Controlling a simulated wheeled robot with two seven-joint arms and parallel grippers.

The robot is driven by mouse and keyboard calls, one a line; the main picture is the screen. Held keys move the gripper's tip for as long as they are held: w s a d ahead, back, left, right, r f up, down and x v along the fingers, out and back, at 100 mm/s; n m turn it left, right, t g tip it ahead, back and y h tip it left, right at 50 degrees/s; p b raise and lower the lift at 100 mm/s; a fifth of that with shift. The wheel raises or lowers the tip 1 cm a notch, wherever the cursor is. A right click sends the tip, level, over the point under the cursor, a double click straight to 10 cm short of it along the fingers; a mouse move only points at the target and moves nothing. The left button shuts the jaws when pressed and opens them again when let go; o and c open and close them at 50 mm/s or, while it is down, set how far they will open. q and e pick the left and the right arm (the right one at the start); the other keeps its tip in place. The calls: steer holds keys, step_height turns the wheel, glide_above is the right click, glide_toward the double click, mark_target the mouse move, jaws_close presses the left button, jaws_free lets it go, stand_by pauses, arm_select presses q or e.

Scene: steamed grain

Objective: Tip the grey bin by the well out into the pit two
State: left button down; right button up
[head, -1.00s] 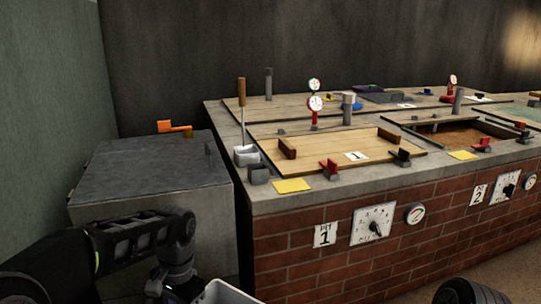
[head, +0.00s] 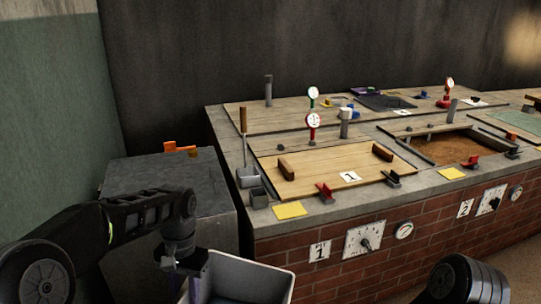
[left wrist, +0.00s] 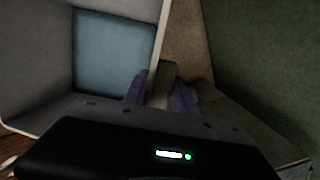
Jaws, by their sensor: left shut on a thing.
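The grey bin (head: 262,273) is at the bottom of the head view, in front of the grey block, with its lower part cut off. My left gripper (head: 192,288) is shut on its left side. In the left wrist view the purple fingers (left wrist: 161,92) pinch a narrow part at the bin's edge. The bin's pale inner wall (left wrist: 35,60) and a flat blue-grey area inside (left wrist: 112,50) show there; I cannot tell what that area is. Pit two (head: 455,147) is open on the right, with brown stuff inside, above number plate 2 (head: 466,208). My right gripper is out of view.
A wooden lid (head: 330,160) marked 1 covers the nearer pit. Gauges (head: 313,121), red clamps (head: 325,192), small grey cups (head: 247,178) and a yellow card (head: 290,210) stand around it. The grey block (head: 170,180) with an orange handle is at left. The brick front (head: 340,250) has dials.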

arm_select(q)
step_height(320, 180, up, 15)
steer(key=w+n+p, duration=0.2)
steer(key=p, duration=1.2)
steer(key=shift+w+n+p, duration=0.15)
steer(key=shift+n+p, duration=0.15)
steer(key=shift+p, duration=0.1)
steer(key=shift+f, duration=0.15)
steer(key=s+f, duration=0.1)
steer(key=f, duration=0.3)
steer(key=s+f, duration=0.1)
steer(key=f, duration=0.4)
steer(key=s+f, duration=0.1)
steer(key=f, duration=0.3)
steer(key=shift+s+f, duration=0.5)
steer(key=shift+f, duration=0.3)
steer(key=shift+d, duration=0.1)
